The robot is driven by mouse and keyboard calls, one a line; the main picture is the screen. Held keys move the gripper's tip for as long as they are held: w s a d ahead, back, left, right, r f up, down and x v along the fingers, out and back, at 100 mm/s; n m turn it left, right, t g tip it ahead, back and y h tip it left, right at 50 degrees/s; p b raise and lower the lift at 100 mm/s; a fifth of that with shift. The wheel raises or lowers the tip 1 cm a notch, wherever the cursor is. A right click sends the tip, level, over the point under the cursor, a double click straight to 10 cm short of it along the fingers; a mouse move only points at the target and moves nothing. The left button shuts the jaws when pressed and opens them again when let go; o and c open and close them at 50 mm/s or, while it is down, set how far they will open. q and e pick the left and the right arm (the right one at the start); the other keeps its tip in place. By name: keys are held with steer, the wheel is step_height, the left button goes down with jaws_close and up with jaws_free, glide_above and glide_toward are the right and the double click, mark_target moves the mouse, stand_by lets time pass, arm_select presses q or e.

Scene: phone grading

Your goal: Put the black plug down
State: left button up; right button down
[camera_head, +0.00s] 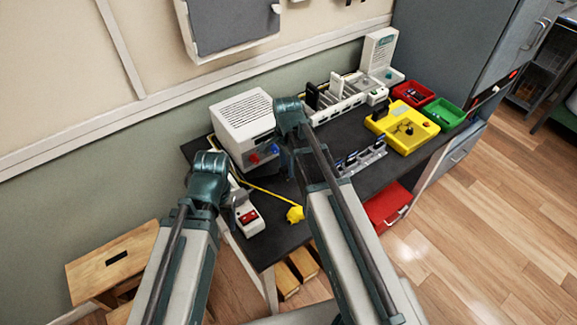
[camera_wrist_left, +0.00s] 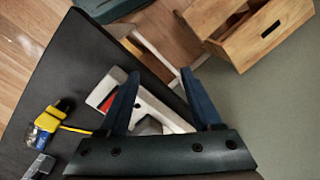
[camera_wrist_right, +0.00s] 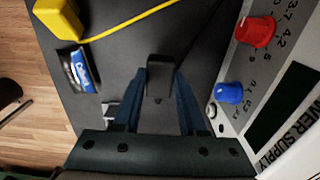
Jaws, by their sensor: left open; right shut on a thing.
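The black plug (camera_wrist_right: 159,76) is between the fingertips of my right gripper (camera_wrist_right: 160,90) in the right wrist view, over the dark bench top. Its cable runs off to the upper right. In the head view the plug is hidden by my right arm. My right gripper is shut on it, in front of the white power supply (camera_head: 243,118). My left gripper (camera_wrist_left: 162,90) is open and empty in the left wrist view. Its fingers are above the white power strip (camera_wrist_left: 158,112) with the red switch. The strip also shows in the head view (camera_head: 251,222).
A yellow plug (camera_head: 295,214) with a yellow cord lies on the dark bench. A wooden stool (camera_head: 112,260) stands at left.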

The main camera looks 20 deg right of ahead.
steer(key=shift+f+b, duration=0.6)
steer(key=shift+f, duration=0.05)
steer(key=shift+c, duration=2.3)
jaws_free()
steer(key=shift+r, duration=0.2)
step_height(320, 180, up, 13)
steer(key=p, duration=1.4)
steer(key=s+a+n+h, duration=0.1)
steer(key=s+a+n, duration=0.9)
steer(key=s+n, duration=0.4)
steer(key=shift+n+b, duration=0.3)
steer(key=shift+n, duration=1.6)
steer(key=shift+s+a, duration=0.1)
